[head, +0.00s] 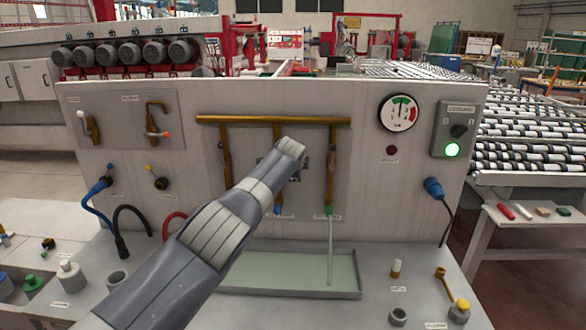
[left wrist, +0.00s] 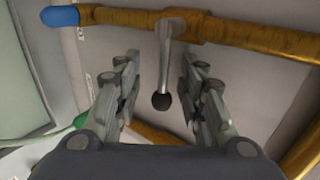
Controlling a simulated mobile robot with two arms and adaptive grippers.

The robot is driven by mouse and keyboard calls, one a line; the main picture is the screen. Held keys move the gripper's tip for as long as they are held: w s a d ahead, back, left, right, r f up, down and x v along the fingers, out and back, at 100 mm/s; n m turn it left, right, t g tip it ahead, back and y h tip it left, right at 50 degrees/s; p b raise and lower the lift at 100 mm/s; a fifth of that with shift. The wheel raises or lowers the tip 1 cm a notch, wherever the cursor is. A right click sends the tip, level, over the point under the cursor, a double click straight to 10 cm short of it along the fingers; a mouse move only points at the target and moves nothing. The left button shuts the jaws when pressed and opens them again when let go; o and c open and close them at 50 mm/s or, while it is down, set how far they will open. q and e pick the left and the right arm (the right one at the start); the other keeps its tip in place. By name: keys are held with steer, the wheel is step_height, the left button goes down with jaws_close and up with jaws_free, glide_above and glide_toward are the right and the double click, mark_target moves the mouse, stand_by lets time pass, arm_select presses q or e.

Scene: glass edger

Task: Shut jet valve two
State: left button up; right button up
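The middle brass jet pipe (head: 278,136), with a blue nozzle (head: 277,209), stands on the machine's front panel. In the left wrist view this pipe (left wrist: 255,38) crosses the top, its blue end (left wrist: 60,16) at left. Its valve lever (left wrist: 165,55), a metal stem with a black ball knob (left wrist: 161,101), stands out across the pipe. My left gripper (left wrist: 160,75) is open, a finger on each side of the lever, with gaps showing on both sides. In the head view my left arm hides most of this valve. My right gripper is not in view.
The right jet pipe (head: 330,170) has a green nozzle (head: 328,210) with a water stream (head: 330,250) falling into the tray (head: 240,256). The left jet pipe (head: 225,150) is partly behind my arm. A gauge (head: 398,113) and a switch box (head: 456,129) are at right.

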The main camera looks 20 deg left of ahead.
arm_select(q)
steer(key=v, duration=1.2)
steer(key=shift+s+d, duration=0.15)
steer(key=shift+d, duration=0.05)
stand_by(0.4)
